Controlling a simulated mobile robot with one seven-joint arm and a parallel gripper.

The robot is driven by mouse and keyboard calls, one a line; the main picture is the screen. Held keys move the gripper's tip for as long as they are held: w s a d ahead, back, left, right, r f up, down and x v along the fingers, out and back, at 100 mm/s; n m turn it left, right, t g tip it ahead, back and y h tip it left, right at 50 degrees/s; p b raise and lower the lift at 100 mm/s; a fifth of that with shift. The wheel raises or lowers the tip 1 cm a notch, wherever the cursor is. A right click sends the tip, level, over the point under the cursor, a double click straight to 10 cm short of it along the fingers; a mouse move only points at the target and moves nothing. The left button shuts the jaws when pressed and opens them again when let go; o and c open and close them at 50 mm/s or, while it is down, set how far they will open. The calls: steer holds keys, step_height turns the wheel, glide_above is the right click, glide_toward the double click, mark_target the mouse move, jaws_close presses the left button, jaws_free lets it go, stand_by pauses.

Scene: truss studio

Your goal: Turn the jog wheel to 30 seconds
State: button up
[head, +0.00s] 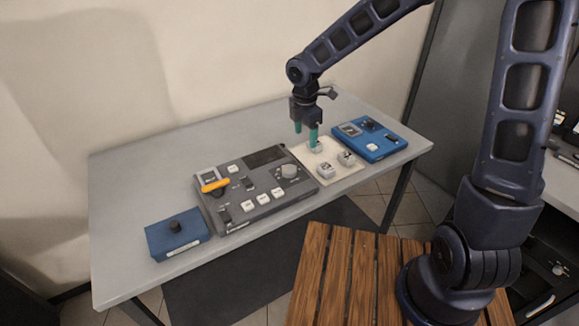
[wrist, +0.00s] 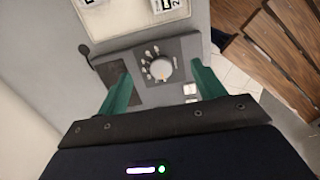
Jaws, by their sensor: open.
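The jog wheel (head: 290,171) is a pale round knob at the right end of a grey console (head: 225,190). In the wrist view the jog wheel (wrist: 160,68) has pale marks fanned around its far and left sides. The marks are too small to read, and I cannot tell the wheel's setting. My gripper (head: 306,132) is open and empty, pointing down. In the head view its green fingertips appear over the cream mat; in the wrist view the fingers (wrist: 160,85) stand on either side of the wheel, apparently above it and not touching.
A cream mat (head: 345,178) with small pale blocks lies right of the console, then a blue panel (head: 380,150). An orange object (head: 215,185) lies on the console's left. A blue box (head: 165,243) with a black knob stands at the table's front left. The grey table (head: 130,175) is clear back left.

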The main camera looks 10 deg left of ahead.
mark_target(289, 168)
steer(key=a+f, duration=0.1)
steer(key=f, duration=0.3)
steer(key=s+a+f+n, duration=0.1)
steer(key=a+f, duration=0.1)
steer(key=f, duration=0.2)
steer(key=s+a+f+n, duration=0.1)
steer(key=f, duration=0.3)
steer(key=shift+s+a+f+g, duration=0.2)
steer(key=shift+f+g, duration=0.1)
steer(key=shift+f, duration=0.05)
steer(key=c, duration=1)
